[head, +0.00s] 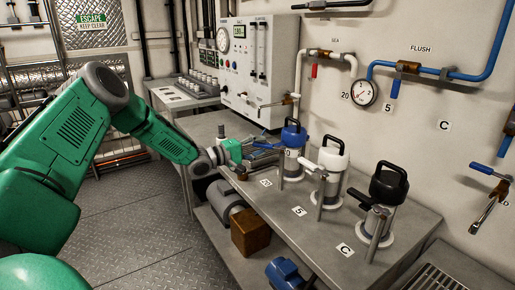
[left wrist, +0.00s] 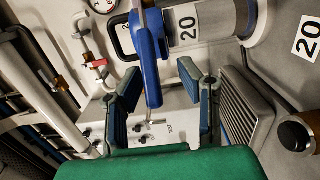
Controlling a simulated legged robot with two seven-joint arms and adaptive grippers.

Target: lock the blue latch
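The canister with the blue top (head: 293,136) stands on the grey bench, first in a row with a white-topped and a black-topped one. Its white band with the label 20 shows in the left wrist view (left wrist: 187,24). The blue latch (left wrist: 150,58) is a long lever beside that band, running down the picture. My left gripper (head: 250,151) is at the bench's left end, beside the blue-topped canister. In the left wrist view its two fingers (left wrist: 159,78) are apart, one on each side of the lever, with visible gaps. In the head view the fingers partly hide the latch.
The white-topped canister (head: 331,160) and the black-topped canister (head: 386,187) stand to the right, with upright posts in front. A control box (head: 258,80) and wall pipes are behind. The floor (head: 135,225) at left is clear.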

